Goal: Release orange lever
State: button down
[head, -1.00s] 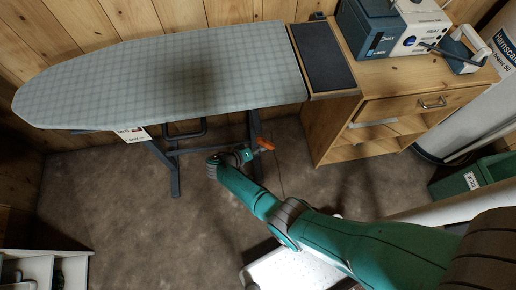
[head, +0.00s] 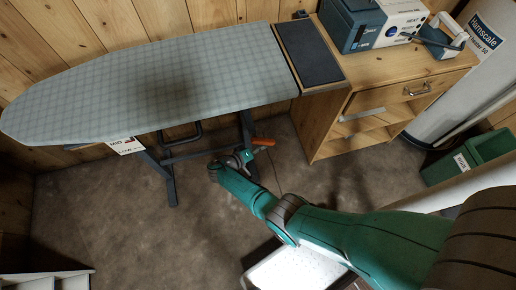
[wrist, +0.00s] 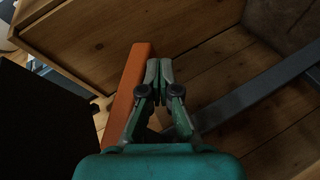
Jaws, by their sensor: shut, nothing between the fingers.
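The orange lever (head: 264,142) sticks out below the right part of the ironing board (head: 150,85), near its dark legs. In the wrist view the lever (wrist: 130,82) stands as a long orange bar just left of my fingers. My gripper (wrist: 158,70) is shut with its two fingertips together and nothing between them. Its fingers lie beside the lever, not around it; I cannot tell whether they touch it. In the head view my gripper (head: 246,156) is small and partly hidden by my wrist. The lever's base is hidden.
A wooden cabinet (head: 330,130) with a drawer stands right of the board, with a blue and white machine (head: 375,25) on top. A dark leg (wrist: 255,98) crosses the wrist view at right. A green bin (head: 470,155) stands far right. The floor below the board is open.

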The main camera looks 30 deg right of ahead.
aim_at(267, 144)
jog(key=shift+s+d+r, duration=0.1)
jog(key=shift+d, duration=0.15)
jog(key=shift+s+d+r, duration=0.15)
jog(key=shift+d+r, duration=0.15)
jog(key=shift+d, duration=0.15)
jog(key=shift+s+d+r, duration=0.15)
jog(key=shift+d+r, duration=0.4)
jog(key=shift+r, duration=0.15)
jog(key=shift+d+r, duration=0.1)
